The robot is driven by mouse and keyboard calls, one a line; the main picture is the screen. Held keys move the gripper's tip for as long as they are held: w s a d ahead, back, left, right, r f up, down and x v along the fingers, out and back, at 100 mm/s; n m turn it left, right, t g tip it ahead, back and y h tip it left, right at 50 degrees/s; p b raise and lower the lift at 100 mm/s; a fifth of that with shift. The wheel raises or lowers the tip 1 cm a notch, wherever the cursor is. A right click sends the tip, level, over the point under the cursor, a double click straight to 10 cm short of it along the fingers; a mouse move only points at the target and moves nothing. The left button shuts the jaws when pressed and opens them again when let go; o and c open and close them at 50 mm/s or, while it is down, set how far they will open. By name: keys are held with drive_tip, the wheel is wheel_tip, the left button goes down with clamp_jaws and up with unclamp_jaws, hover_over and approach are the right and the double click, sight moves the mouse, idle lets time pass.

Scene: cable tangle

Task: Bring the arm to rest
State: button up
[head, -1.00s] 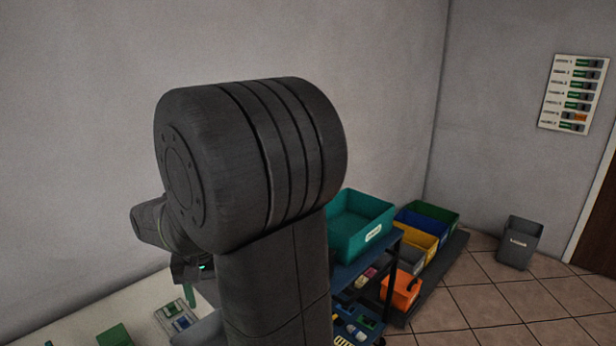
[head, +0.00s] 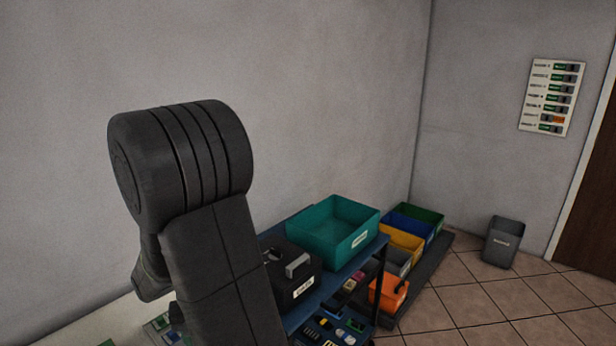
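My arm stands large in the left half of the head view, its dark elbow raised in front of the wall. The upper link slants down to the bottom edge. A lower part of the arm shows behind it on the left. My gripper's fingers are hidden behind the arm or below the picture, so I cannot see what they hold.
A blue cart (head: 345,275) stands right of the arm, with a teal bin (head: 335,232) and a black case (head: 290,270) on top. Coloured bins (head: 402,243) and an orange bin (head: 388,292) lie beyond. A grey waste bin (head: 503,242) stands near the door. Tiled floor is free at right.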

drive_tip(key=shift+r, duration=0.35)
drive_tip(key=shift+f, duration=0.15)
